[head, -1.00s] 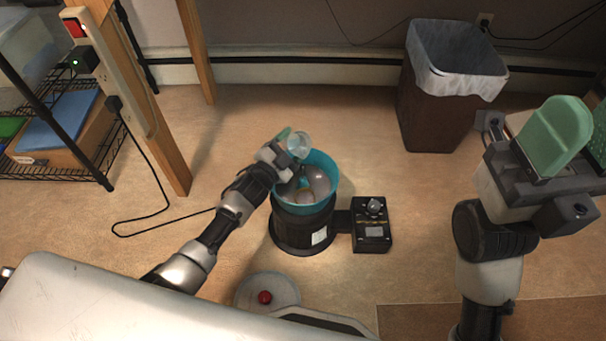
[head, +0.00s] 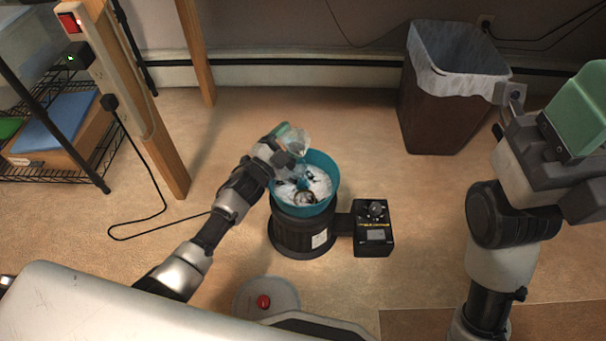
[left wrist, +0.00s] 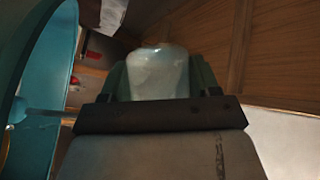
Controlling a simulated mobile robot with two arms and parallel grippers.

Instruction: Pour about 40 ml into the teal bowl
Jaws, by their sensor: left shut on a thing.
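The teal bowl (head: 325,166) sits on a round black base (head: 290,236). Its inside looks bright white, with a few dark and teal shapes in it; I cannot tell the level. My left gripper (head: 286,142) is shut on a clear cup (head: 297,141) above the bowl's far left rim. The cup looks tilted toward the right, over the bowl. In the left wrist view the whitish, see-through cup (left wrist: 158,73) is between the green fingers, and the teal bowl (left wrist: 45,60) is at the left. My right gripper (head: 582,112) is at the right edge, partly cut off, away from the bowl.
A black control box (head: 373,228) with a knob joins the base on its right. A lined brown bin (head: 445,110) stands at the back right. A wooden post (head: 150,110) with a power strip and a wire shelf (head: 70,175) are at the left. The floor between is mostly clear.

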